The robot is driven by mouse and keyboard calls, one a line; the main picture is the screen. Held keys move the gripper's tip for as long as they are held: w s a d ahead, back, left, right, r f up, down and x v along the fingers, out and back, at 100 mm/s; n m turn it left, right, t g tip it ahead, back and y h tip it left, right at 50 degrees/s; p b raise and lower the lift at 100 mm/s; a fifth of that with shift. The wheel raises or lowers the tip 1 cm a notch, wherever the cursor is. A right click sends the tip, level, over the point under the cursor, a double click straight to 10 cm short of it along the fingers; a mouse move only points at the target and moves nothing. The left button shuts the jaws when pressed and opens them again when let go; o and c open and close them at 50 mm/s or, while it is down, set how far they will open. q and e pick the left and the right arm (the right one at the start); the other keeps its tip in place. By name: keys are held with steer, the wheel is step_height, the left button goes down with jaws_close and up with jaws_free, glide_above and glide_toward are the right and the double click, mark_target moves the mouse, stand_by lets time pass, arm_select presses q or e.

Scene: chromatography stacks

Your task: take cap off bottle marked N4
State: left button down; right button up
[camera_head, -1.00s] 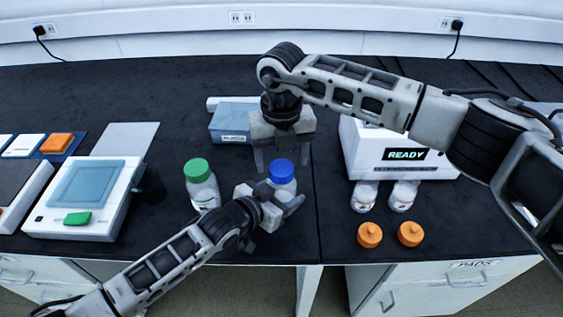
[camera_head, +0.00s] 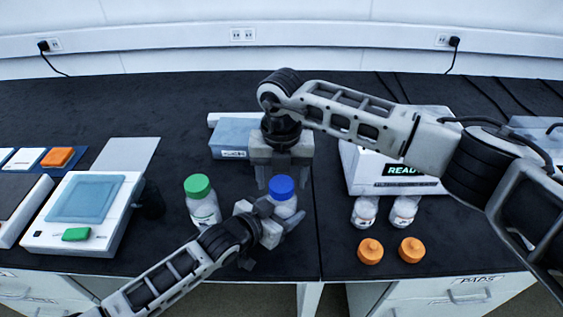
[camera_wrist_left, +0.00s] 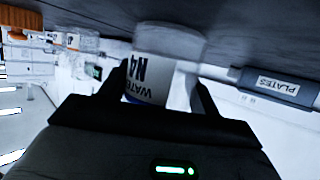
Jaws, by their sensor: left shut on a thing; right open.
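The bottle marked N4 shows in the left wrist view (camera_wrist_left: 165,60), its label reading "WATER N4"; in the head view it carries a blue cap (camera_head: 282,187). My left gripper (camera_head: 281,226) is shut on the bottle's body, with a dark finger on each side of it in the wrist view. My right gripper (camera_head: 283,179) points down over the blue cap, its fingers open, one at each side of the cap. I cannot tell whether they touch the cap.
A green-capped bottle (camera_head: 202,205) stands just left. Two open-topped bottles (camera_head: 365,211) and two orange caps (camera_head: 370,251) are at right, before a white READY machine (camera_head: 390,184). A blue-grey box (camera_head: 232,138) lies behind. A balance-like device (camera_head: 88,215) is at left.

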steer(key=shift+f, duration=0.6)
steer(key=c, duration=1)
steer(key=n, duration=0.3)
steer(key=o, duration=1.1)
steer(key=shift+a+r, duration=0.1)
